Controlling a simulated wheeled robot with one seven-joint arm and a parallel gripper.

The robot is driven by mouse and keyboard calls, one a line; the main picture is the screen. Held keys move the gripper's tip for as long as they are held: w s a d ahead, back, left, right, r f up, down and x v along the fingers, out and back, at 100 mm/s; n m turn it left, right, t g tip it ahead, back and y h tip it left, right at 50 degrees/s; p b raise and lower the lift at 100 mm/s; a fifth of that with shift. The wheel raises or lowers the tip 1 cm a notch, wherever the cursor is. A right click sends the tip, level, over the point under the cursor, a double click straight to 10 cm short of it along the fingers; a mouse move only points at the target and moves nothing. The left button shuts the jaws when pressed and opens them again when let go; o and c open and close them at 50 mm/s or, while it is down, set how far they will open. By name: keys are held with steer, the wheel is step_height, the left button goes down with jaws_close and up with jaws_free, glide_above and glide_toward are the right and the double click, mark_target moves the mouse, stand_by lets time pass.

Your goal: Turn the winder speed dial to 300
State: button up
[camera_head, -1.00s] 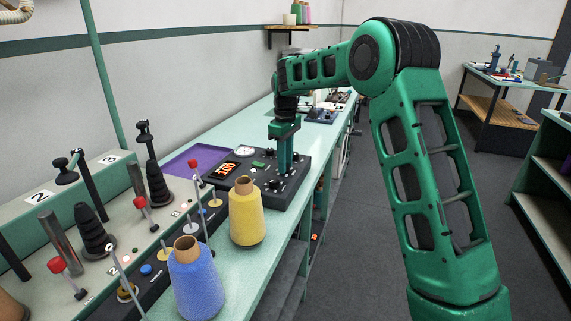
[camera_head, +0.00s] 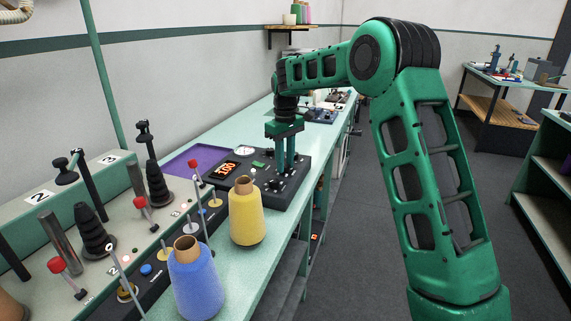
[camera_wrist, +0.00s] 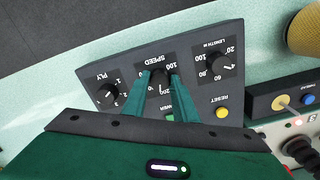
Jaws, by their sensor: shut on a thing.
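The dark control box (camera_head: 245,195) lies on the bench, and its face shows upside down in the wrist view. The black SPEED dial (camera_wrist: 158,80) sits between the PLY dial (camera_wrist: 107,94) and the LENGTH dial (camera_wrist: 220,66). My gripper (camera_head: 285,168) points down over the box. In the wrist view its two green fingers (camera_wrist: 159,84) are shut on the SPEED dial and hide part of it and its scale.
A yellow yarn cone (camera_head: 246,215) stands just in front of the box, with a blue cone (camera_head: 194,282) nearer. The winder's spindles and red-knobbed levers are at left. A purple tray (camera_head: 185,160) lies behind the box.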

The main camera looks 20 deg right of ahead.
steer(key=m, duration=0.4)
steer(key=shift+w+r+m, duration=0.1)
steer(key=shift+m, duration=2)
steer(key=o, duration=1)
steer(key=shift+o, duration=0.2)
step_height(320, 180, up, 11)
